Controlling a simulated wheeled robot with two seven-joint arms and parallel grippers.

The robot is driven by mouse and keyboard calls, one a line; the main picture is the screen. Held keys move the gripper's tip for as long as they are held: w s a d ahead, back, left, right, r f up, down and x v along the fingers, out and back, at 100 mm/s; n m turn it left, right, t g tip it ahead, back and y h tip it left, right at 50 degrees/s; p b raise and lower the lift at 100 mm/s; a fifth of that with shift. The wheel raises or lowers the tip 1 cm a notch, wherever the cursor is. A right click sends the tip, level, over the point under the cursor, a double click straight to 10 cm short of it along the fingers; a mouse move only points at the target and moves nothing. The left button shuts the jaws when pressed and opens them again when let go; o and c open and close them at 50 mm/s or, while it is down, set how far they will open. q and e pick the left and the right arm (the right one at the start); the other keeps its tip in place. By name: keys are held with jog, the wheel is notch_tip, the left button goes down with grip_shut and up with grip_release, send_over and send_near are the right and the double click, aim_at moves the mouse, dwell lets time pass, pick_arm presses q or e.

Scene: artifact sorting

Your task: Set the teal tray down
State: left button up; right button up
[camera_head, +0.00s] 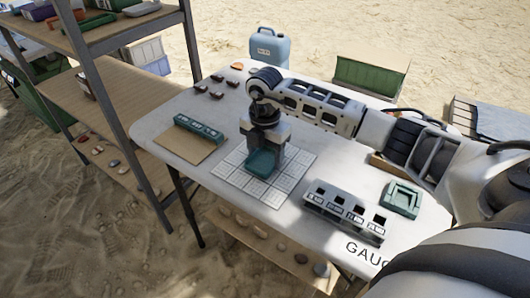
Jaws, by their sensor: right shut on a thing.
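The teal tray (261,162) is over the white gridded mat (234,168) on the table. My right gripper (265,145) reaches in from the right and points down, shut on the tray. The gripper body covers the tray's far part. I cannot tell whether the tray touches the mat or hangs just above it. My left gripper is not in view.
A teal compartment block (199,131) and a brown board (183,149) lie left of the mat. A white gauge rack (344,213) and a green tray-like block (402,197) lie to the right. A blue jug (268,50) stands behind. Metal shelving (102,62) borders the left.

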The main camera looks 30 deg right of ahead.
jog(key=o, duration=1)
jog(key=shift+f, duration=0.15)
jog(key=shift+c, duration=0.2)
